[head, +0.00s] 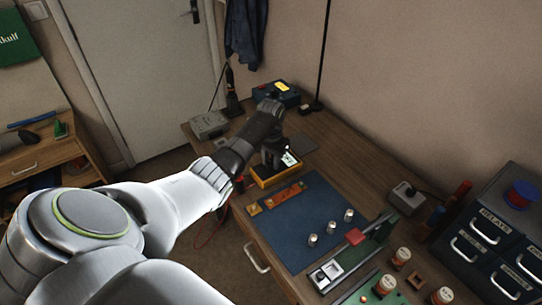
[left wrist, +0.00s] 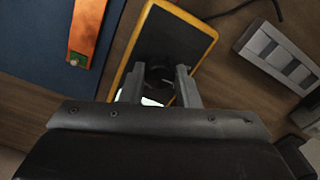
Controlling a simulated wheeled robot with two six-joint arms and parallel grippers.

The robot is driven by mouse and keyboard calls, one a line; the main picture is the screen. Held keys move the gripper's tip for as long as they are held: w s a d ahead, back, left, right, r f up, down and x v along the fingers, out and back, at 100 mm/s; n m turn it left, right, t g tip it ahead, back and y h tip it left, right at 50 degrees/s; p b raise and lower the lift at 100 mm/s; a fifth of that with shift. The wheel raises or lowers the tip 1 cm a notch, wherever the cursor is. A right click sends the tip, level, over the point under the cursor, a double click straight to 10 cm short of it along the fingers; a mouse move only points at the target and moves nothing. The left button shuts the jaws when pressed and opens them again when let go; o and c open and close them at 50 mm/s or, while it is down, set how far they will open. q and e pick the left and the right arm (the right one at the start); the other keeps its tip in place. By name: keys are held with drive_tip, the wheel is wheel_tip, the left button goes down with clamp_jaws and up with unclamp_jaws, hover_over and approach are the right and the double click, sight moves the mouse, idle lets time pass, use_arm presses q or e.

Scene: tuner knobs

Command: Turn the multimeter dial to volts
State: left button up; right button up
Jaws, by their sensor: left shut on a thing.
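The multimeter (head: 264,184) lies on the wooden bench beyond the blue mat, with a yellow case and dark face. In the left wrist view the multimeter (left wrist: 172,42) fills the upper middle. My left gripper (head: 272,164) is over it, pointing down. In the left wrist view the gripper's two fingers (left wrist: 158,84) stand on either side of the dark round dial (left wrist: 157,76) and are shut on it. A bright white patch shows just below the dial, partly hidden. The dial's markings and pointer are not readable. My right gripper is not in view.
A blue mat (head: 312,220) with an orange strip (head: 277,199) lies beside the multimeter. A grey box (head: 209,124) and a blue device with a lit yellow display (head: 277,91) stand behind. Drawers (head: 494,236) are at right.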

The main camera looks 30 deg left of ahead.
sight(271, 162)
use_arm(q)
drive_tip(key=m+p, duration=0.1)
drive_tip(key=m, duration=0.2)
drive_tip(key=shift+r+m, duration=0.15)
drive_tip(key=shift+m, duration=0.25)
drive_tip(key=shift+w+m+p, duration=0.1)
drive_tip(key=shift+m+p, duration=0.55)
drive_tip(key=shift+m, duration=1.05)
drive_tip(key=o, duration=1)
drive_tip(key=shift+c, duration=0.2)
wheel_tip(271, 162, up, 17)
drive_tip(key=shift+b, duration=0.45)
